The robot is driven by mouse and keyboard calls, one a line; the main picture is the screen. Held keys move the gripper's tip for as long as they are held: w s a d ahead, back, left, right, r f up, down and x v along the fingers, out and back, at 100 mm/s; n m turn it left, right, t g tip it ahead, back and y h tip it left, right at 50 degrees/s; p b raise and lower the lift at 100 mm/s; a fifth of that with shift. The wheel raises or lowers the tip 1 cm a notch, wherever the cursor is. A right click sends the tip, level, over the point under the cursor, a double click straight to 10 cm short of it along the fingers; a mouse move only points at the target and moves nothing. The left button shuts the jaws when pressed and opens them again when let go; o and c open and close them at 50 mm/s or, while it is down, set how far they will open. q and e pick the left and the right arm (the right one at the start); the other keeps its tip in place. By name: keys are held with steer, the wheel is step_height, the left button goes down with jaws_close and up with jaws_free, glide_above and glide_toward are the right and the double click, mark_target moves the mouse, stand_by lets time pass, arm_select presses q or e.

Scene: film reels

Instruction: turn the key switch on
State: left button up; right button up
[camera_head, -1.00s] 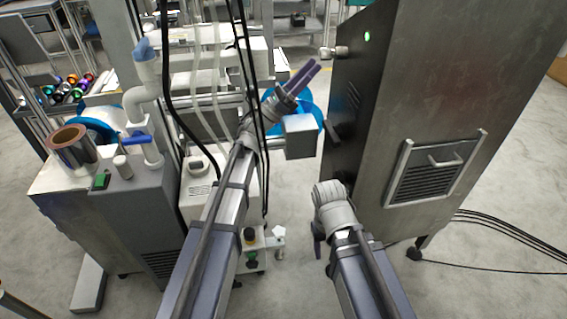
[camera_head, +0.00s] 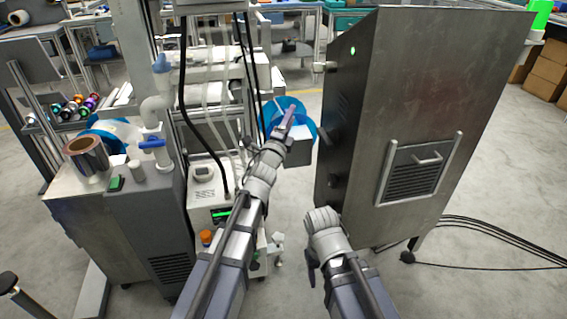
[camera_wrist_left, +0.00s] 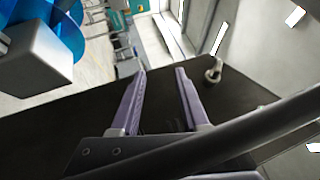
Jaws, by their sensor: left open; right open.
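A pale grey knob (camera_head: 325,66), which I take to be the key switch, sticks out from the upper dark face of the metal cabinet (camera_head: 440,100). A similar grey fitting (camera_wrist_left: 213,72) shows in the left wrist view on the dark panel, just beyond and right of the fingers. Whether a key is in it, or how it is turned, is too small to tell. My left gripper (camera_head: 290,113) is open and empty, below and left of the knob, apart from it; it also shows in the left wrist view (camera_wrist_left: 160,75). My right gripper (camera_head: 312,270) is open, low beside the cabinet, its fingers partly hidden.
A green light (camera_head: 353,50) glows near the cabinet's top edge. A blue reel (camera_head: 305,112) with a grey block is behind my left gripper. Hanging cables and a grey machine (camera_head: 145,215) stand left. Floor cables (camera_head: 490,235) run right. Open floor lies between machine and cabinet.

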arm_select(q)
steer(key=s+f+n+g+y, duration=0.2)
steer(key=f+n+g, duration=0.1)
steer(key=f, duration=0.3)
steer(key=s+a+f+n+g+y, duration=0.1)
steer(key=s+f+n+g+y, duration=0.1)
steer(key=f+n, duration=0.3)
steer(key=shift+s+f+g+y, duration=0.3)
steer(key=shift+f+g, duration=0.1)
steer(key=shift+f, duration=0.35)
steer(key=shift+w+a, duration=0.1)
